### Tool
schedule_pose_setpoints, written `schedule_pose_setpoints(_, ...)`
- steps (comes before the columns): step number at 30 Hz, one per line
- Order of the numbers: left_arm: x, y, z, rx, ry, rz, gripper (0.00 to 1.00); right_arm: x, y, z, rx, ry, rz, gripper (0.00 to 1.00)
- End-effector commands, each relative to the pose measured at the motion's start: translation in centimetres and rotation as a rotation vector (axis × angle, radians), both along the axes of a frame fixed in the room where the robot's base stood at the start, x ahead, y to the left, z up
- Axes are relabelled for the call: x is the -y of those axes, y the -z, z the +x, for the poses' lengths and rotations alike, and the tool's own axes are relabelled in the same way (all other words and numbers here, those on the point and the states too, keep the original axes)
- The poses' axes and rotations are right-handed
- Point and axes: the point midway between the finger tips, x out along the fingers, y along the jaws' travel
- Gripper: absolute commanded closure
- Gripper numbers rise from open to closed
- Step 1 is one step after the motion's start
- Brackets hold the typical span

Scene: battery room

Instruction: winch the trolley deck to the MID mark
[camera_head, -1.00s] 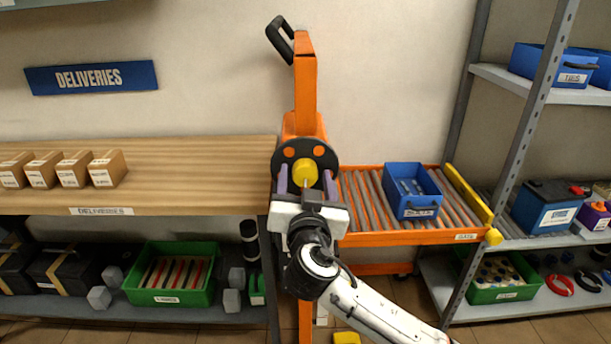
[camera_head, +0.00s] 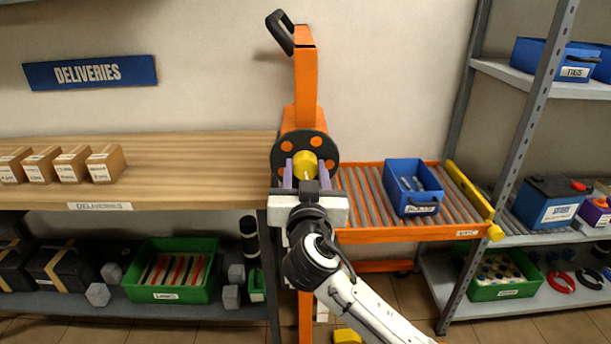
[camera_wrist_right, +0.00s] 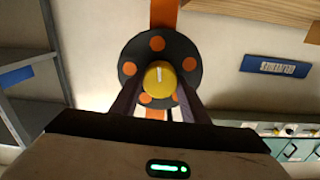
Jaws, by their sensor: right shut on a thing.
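The orange trolley mast (camera_head: 306,85) stands between the bench and the shelf rack. Its black winch wheel with orange spots (camera_head: 277,158) faces me and has a yellow hub knob (camera_head: 305,163). My right gripper (camera_head: 306,178) reaches it from below, its purple fingers shut on the yellow knob. The right wrist view also shows the knob (camera_wrist_right: 160,77) between the fingers, with a white line on it. The orange roller deck (camera_head: 395,235) is right of the mast, with a blue bin (camera_head: 413,187) on it. I cannot make out a MID mark. My left gripper is not in view.
The wooden bench (camera_head: 190,165) at the left carries small cartons (camera_head: 105,164). A green crate (camera_head: 170,271) is on its lower shelf. A yellow bar (camera_head: 470,200) edges the deck's right side, close to the grey rack (camera_head: 520,150) holding bins and a battery.

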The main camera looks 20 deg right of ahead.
Motion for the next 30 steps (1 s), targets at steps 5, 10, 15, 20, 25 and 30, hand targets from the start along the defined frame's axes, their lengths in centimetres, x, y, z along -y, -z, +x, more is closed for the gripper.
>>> schedule_pose_setpoints(5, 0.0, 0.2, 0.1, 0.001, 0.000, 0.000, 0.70, 0.0, 0.1, 0.0, -0.038, 0.001, -0.122, 0.81)
schedule_pose_setpoints(10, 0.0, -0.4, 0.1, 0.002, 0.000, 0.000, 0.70, 0.0, 0.0, 0.0, -0.073, 0.001, -0.242, 0.81)
schedule_pose_setpoints(15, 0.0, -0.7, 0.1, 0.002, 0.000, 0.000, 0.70, 0.0, 0.0, 0.0, -0.101, 0.001, -0.340, 0.81)
schedule_pose_setpoints(20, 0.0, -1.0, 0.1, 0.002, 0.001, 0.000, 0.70, 0.0, 0.0, 0.0, -0.119, 0.002, -0.403, 0.81)
schedule_pose_setpoints(25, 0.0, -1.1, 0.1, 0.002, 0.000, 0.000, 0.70, -0.1, 0.1, 0.0, -0.129, 0.001, -0.437, 0.81)
schedule_pose_setpoints(30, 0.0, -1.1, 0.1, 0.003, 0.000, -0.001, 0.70, -0.1, 0.1, 0.0, -0.131, 0.001, -0.447, 0.81)
